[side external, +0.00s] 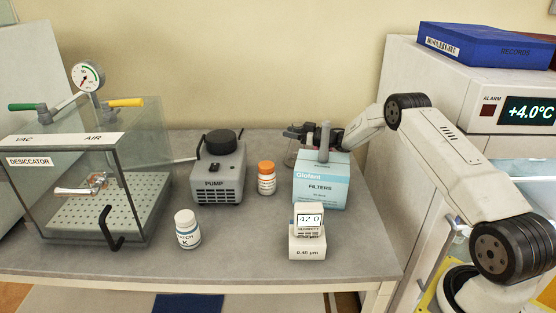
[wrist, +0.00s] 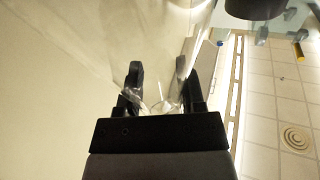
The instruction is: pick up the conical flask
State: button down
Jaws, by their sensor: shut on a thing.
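The conical flask (side external: 291,157) is clear glass and stands out faintly in the side view, behind the filters box, which hides most of it. My gripper (side external: 303,132) is at the flask's top, behind the same box. In the wrist view my gripper's two dark fingers (wrist: 158,72) are on either side of clear glass (wrist: 160,106), and they are shut on it. Whether the flask's base touches the bench cannot be told.
A blue-white filters box (side external: 321,188) stands just in front of my gripper. A fridge-like unit (side external: 410,75) is at right.

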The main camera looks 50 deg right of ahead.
notch_tip(320, 180, up, 10)
jog(key=shift+f, duration=0.15)
dwell(0.4)
dwell(0.5)
